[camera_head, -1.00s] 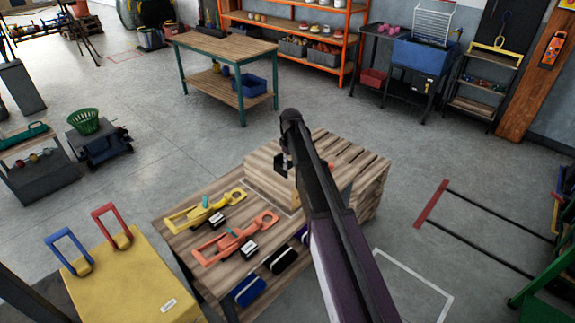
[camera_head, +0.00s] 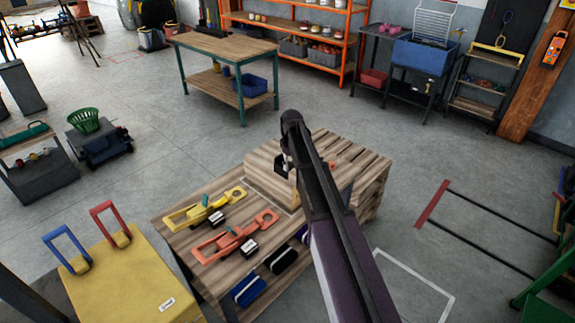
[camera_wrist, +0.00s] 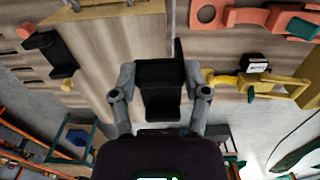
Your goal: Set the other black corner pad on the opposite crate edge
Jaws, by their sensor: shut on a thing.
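In the wrist view, my gripper (camera_wrist: 160,92) is shut on a black corner pad (camera_wrist: 160,76), which sits between its two grey fingers. Another black corner pad (camera_wrist: 48,53) is at the left, on an edge of the wooden crate (camera_wrist: 105,50). In the head view the slatted crate (camera_head: 264,179) stands on the wooden bench (camera_head: 185,243). My arm crosses in front of it and hides part of its top. A small dark shape shows at the crate beside my arm; I cannot tell whether it is pad or gripper. Contact between the held pad and the crate is unclear.
A yellow tool (camera_head: 200,209) and an orange tool (camera_head: 232,240) lie on the bench left of the crate. A yellow box (camera_head: 130,275) with blue and red handles stands at the lower left. A green-legged table (camera_head: 222,45) is behind, with open floor between.

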